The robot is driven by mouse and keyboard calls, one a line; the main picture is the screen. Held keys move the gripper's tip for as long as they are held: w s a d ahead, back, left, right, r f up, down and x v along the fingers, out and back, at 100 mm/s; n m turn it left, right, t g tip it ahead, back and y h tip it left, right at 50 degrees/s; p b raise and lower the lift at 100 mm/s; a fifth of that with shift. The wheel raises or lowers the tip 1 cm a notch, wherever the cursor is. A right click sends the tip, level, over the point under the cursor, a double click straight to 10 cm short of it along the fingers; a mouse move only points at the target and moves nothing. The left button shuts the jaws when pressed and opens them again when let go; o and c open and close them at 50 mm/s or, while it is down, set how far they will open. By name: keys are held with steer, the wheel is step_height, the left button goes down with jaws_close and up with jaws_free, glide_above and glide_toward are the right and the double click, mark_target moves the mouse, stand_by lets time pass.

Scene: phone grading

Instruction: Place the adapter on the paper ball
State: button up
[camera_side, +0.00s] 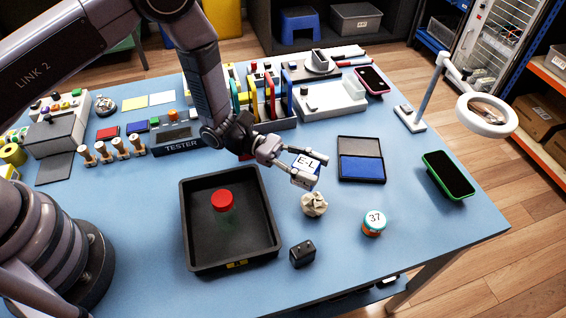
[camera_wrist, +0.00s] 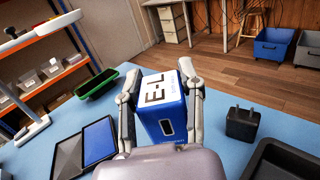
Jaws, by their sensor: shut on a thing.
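The adapter (camera_side: 302,254) is a small black block on the blue table, just right of the black tray's front corner. In the wrist view the adapter (camera_wrist: 241,124) stands at the right with two prongs up. The crumpled, pale paper ball (camera_side: 314,204) lies on the table behind the adapter, with nothing on it; it is not visible in the wrist view. My gripper (camera_side: 306,170) is shut on a blue and white box (camera_side: 304,174) marked E-L, close to the paper ball on its far side. The box (camera_wrist: 165,108) sits between both fingers in the wrist view.
A black tray (camera_side: 187,225) holding a red-capped jar (camera_side: 223,202) is at left. A jar marked 37 (camera_side: 374,222), a black-and-blue pad case (camera_side: 361,160) and a green-edged phone (camera_side: 448,175) lie to the right. The table's front right is clear.

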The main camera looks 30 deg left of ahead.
steer(key=f, duration=0.1)
steer(key=w+d, duration=0.1)
steer(key=f, duration=0.1)
steer(key=shift+w+d+f, duration=0.3)
steer(key=shift+f, duration=0.05)
steer(key=shift+w+d+f, duration=0.1)
steer(key=shift+w+f, duration=0.05)
steer(key=shift+f, duration=1.6)
steer(key=shift+f, duration=0.15)
steer(key=o, duration=1)
steer(key=shift+o, duration=0.2)
steer(key=a, duration=1.2)
